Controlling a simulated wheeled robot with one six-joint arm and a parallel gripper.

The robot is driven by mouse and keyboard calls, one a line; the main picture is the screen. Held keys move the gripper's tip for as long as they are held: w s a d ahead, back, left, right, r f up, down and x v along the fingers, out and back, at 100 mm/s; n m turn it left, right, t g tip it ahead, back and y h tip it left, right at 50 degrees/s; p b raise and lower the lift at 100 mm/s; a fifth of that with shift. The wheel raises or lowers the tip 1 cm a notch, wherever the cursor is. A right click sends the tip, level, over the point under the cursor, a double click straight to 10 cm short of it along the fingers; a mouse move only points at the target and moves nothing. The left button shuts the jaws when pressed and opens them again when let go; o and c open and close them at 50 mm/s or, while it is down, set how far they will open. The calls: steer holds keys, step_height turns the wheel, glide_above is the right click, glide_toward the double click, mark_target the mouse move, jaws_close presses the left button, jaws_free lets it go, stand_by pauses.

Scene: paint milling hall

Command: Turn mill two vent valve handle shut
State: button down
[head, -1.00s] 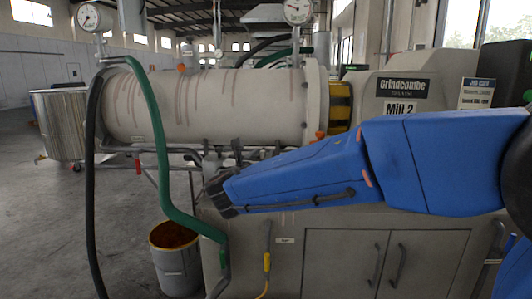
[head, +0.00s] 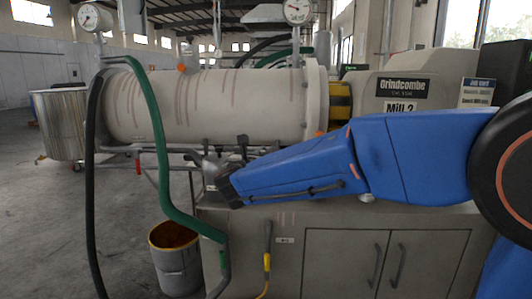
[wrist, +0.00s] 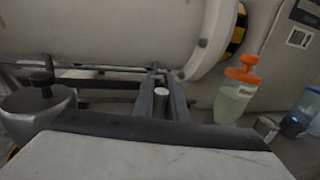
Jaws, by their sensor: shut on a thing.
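In the wrist view, the two dark fingers of my gripper (wrist: 161,84) reach forward under the pale mill drum. They are shut on a short grey peg (wrist: 160,103), which I take for the vent valve handle. Most of the handle is hidden between and below the fingers, so its angle cannot be told. In the head view, mill two (head: 210,105) is a pale, streaked horizontal drum beside a "Mill 2" sign (head: 402,107). My blue arm crosses in front of it and hides much of the grip.
A bottle with an orange top (wrist: 238,90) stands right of my gripper, and a grey rounded fitting (wrist: 38,112) is at left. A green hose (head: 165,165) and black hose (head: 90,200) hang at left. An open bucket (head: 176,270) stands on the floor; a cabinet (head: 340,260) is below.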

steer(key=shift+d, duration=0.1)
steer(key=d+f+m+g+y, duration=0.1)
steer(key=d+f+m+y, duration=0.2)
steer(key=m, duration=1.2)
steer(key=shift+d+f+m+g, duration=0.4)
steer(key=shift+d+f, duration=0.5)
steer(key=shift+f, duration=0.9)
steer(key=shift+s, duration=0.1)
steer(key=c, duration=1.8)
jaws_free()
steer(key=shift+o, duration=0.2)
steer(key=s+r, duration=0.3)
steer(key=s, duration=1.4)
steer(key=shift+a+r, duration=0.2)
steer(key=shift+a, duration=0.05)
